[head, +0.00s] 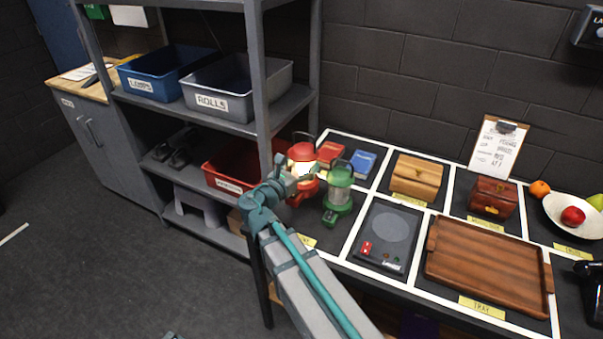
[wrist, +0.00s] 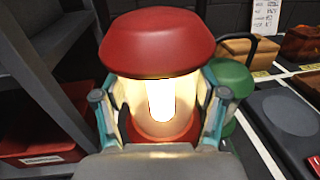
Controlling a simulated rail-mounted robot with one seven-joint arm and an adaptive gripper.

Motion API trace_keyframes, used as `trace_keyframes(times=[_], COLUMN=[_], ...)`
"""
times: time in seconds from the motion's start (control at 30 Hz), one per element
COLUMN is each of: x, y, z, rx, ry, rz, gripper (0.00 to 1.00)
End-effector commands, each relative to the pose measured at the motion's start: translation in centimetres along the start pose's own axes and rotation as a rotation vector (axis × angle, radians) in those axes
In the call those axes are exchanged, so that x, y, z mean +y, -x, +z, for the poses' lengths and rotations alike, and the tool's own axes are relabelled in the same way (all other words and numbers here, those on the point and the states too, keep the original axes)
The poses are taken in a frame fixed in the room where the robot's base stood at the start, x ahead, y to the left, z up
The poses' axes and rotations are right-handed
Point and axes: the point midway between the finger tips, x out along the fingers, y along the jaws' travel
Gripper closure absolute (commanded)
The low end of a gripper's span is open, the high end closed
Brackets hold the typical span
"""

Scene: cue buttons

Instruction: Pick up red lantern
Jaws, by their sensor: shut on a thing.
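The red lantern (head: 302,152) is lit and stands upright at the left end of the table in the head view, with a thin handle on top. It fills the middle of the wrist view (wrist: 160,45), its glass glowing. My gripper (head: 296,183) is shut on the lantern, with one finger on each side of the glass; in the wrist view the fingers (wrist: 163,112) frame it. The lantern's base is partly hidden by my gripper, so I cannot tell whether it touches the table.
A green lantern (head: 338,194) stands close on the right. A grey shelf (head: 262,75) with a red bin (head: 222,178) is close on the left. Two books (head: 362,162), wooden boxes (head: 417,178), a black device (head: 386,238) and a wooden tray (head: 488,265) occupy the table's white-lined sections.

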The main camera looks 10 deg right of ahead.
Motion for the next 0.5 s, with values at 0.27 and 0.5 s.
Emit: trace_keyframes(times=[0.27,0.5], x=[-4.1,-4.2], y=[5.0,5.7], z=[3.0,3.0], rx=[-0.003,-0.004], ry=[-0.002,-0.003], rz=[0.002,-0.003], gripper=[0.92,0.92])
